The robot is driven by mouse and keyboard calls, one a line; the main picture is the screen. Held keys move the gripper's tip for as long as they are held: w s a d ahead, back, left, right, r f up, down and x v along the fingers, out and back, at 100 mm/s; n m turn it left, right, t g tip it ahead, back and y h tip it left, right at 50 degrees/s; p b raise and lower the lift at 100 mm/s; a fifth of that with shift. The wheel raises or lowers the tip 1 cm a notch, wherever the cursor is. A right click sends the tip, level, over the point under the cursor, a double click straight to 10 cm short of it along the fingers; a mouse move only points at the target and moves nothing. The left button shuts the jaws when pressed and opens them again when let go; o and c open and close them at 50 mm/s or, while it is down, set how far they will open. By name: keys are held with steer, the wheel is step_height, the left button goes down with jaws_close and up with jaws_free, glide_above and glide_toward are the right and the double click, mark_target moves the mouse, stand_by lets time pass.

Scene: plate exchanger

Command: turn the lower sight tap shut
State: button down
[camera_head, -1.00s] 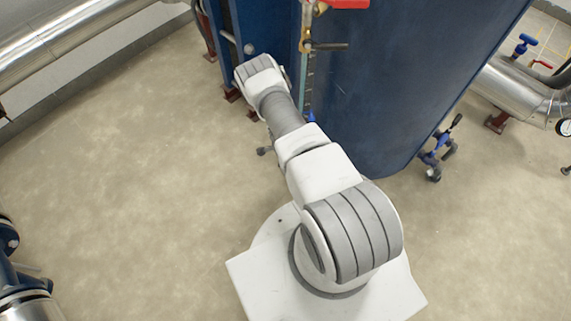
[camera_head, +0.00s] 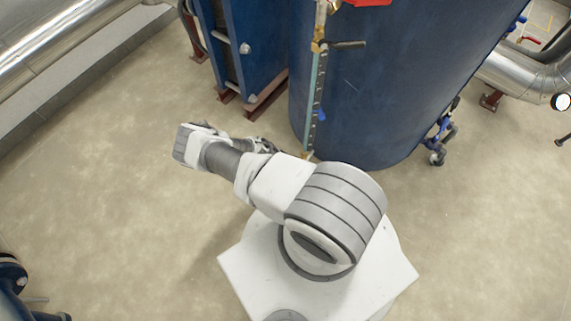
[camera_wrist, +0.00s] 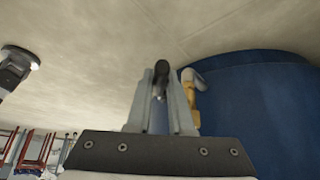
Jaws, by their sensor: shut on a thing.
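The lower sight tap has a brass body (camera_wrist: 191,88) against the blue tank and a dark lever (camera_wrist: 160,76). In the wrist view my gripper (camera_wrist: 163,78) has its two grey fingers closed around the dark lever, with the brass body just right of them. In the head view my gripper (camera_head: 264,146) is low beside the tank, partly hidden by my arm. The brass of the lower tap (camera_head: 307,155) shows at the foot of the sight glass (camera_head: 315,95), mostly hidden by my arm. How far the lever is turned is unclear.
The blue tank (camera_head: 400,85) stands right behind the sight glass. The upper sight tap (camera_head: 319,46) has a dark lever sticking out right. The blue plate exchanger frame (camera_head: 235,55) stands behind left. Blue valves (camera_head: 440,140) are right of the tank.

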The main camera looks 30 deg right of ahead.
steer(key=shift+f+h, duration=0.25)
steer(key=shift+h, duration=0.15)
steer(key=shift+f+g, duration=0.15)
steer(key=shift+g, duration=0.15)
steer(key=c, duration=0.8)
jaws_free()
steer(key=p+v, duration=0.4)
steer(key=v, duration=1.3)
steer(key=shift+a+p, duration=0.3)
steer(key=shift+a, duration=0.15)
steer(key=shift+w, duration=0.1)
